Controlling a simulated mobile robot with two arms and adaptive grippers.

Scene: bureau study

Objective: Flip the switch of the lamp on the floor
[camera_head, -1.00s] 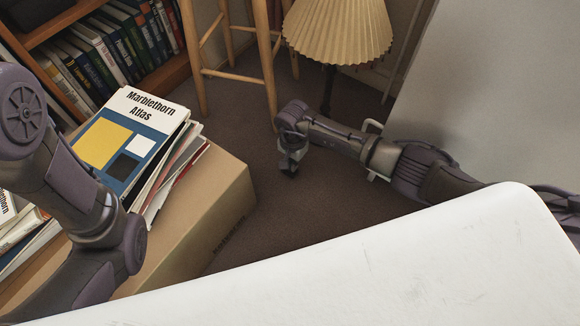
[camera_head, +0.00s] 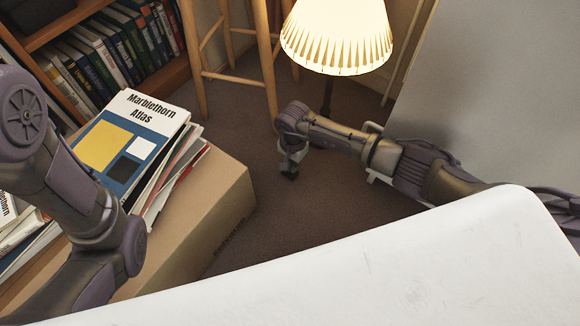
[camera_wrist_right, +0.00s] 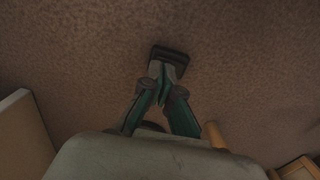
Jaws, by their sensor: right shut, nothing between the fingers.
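The floor lamp (camera_head: 335,38) stands at the top of the head view, and its pleated shade glows brightly. Its dark pole (camera_head: 327,95) drops behind my right arm. A small dark block, seemingly the lamp's switch (camera_wrist_right: 171,54), lies on the carpet in the right wrist view. My right gripper (camera_head: 289,165) points down to the floor, shut and empty. In the wrist view its fingertips (camera_wrist_right: 160,80) are together at the near edge of the dark block; I cannot tell whether they touch it. My left arm shows at the left, but its gripper is out of view.
A cardboard box (camera_head: 230,205) with books, including the Marblethorn Atlas (camera_head: 115,150), stands at the left. A wooden stool (camera_head: 270,75) and a bookshelf (camera_head: 185,72) are behind. A white surface (camera_head: 400,270) fills the front, and a grey panel (camera_head: 500,90) the right. Carpet (camera_head: 320,200) lies clear between.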

